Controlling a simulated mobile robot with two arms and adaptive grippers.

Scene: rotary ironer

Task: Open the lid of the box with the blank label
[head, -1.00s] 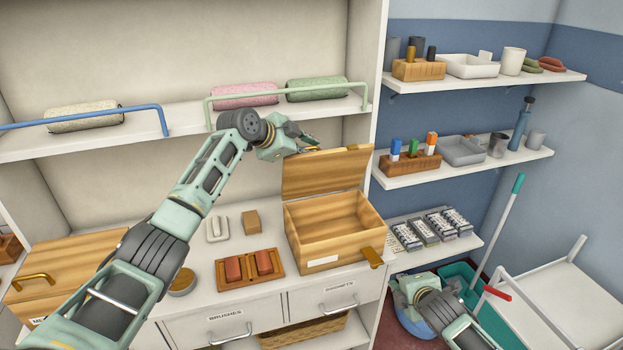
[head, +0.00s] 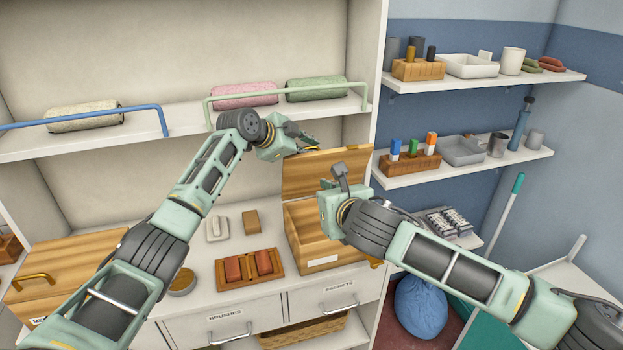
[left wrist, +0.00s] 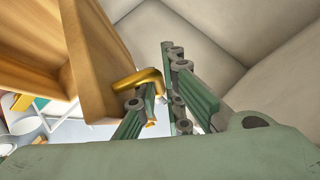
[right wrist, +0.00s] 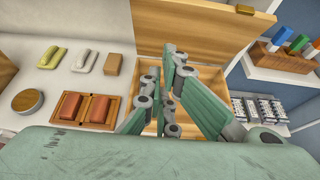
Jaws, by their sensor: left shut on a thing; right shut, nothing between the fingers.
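The wooden box with the blank white label (head: 322,261) stands on the counter, its lid (head: 322,166) raised upright at the back. My left gripper (head: 308,150) is at the top edge of the lid, shut on its brass handle; the handle (left wrist: 138,78) shows at the fingers in the left wrist view. My right gripper (head: 338,172) is shut and empty, above the box opening and in front of the lid. My right arm hides the box's right part. In the right wrist view the box interior (right wrist: 150,88) shows partly behind the fingers.
A second wooden box (head: 75,262) with a closed lid stands at the left, its label partly hidden. A tray with red blocks (head: 249,270) and a round tin (head: 182,281) lie on the counter. Shelves with bottles and trays (head: 462,150) are at the right.

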